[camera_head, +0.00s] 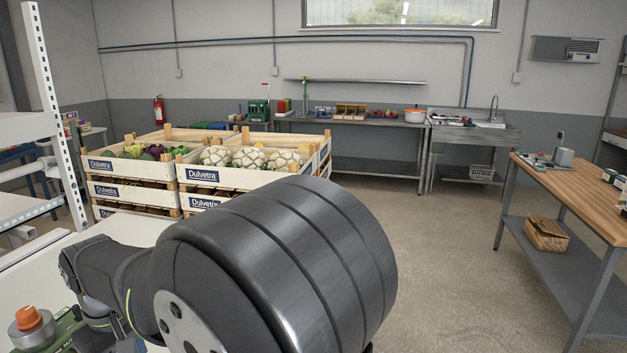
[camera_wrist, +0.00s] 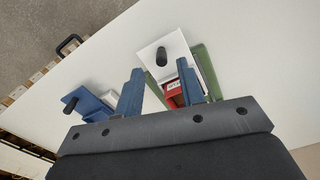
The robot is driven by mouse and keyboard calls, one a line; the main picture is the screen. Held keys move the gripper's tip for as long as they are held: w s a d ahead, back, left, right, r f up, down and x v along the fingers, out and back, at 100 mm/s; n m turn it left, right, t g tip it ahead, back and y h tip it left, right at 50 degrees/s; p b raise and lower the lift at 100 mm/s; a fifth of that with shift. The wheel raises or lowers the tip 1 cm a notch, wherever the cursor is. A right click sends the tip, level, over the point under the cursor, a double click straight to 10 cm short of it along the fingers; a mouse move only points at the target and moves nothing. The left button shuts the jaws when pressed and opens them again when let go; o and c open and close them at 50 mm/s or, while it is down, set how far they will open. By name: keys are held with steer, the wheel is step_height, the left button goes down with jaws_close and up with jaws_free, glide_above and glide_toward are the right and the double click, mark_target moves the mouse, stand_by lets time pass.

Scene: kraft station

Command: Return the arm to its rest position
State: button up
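My gripper (camera_wrist: 160,84) shows in the wrist view with its two blue-grey fingers spread apart. I see nothing clamped between them. It faces down over a pale worktop (camera_wrist: 265,60). Past the fingertips are a white block with a dark knob (camera_wrist: 172,52), a red piece with a small label (camera_wrist: 172,98) and a green piece (camera_wrist: 206,70); the fingers partly cover them. My black arm links fill the lower middle of the head view, where the gripper is not seen.
A blue block with a dark knob (camera_wrist: 84,102) lies left of the fingers. A green device with an orange knob (camera_head: 28,318) stands at the head view's lower left. Vegetable crates (camera_head: 200,177) stand beyond the arm. A wooden-topped table (camera_head: 580,195) is at right, with open floor between.

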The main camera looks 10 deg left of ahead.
step_height(320, 180, down, 6)
steer(key=shift+r, duration=0.25)
steer(key=shift+a, duration=1.4)
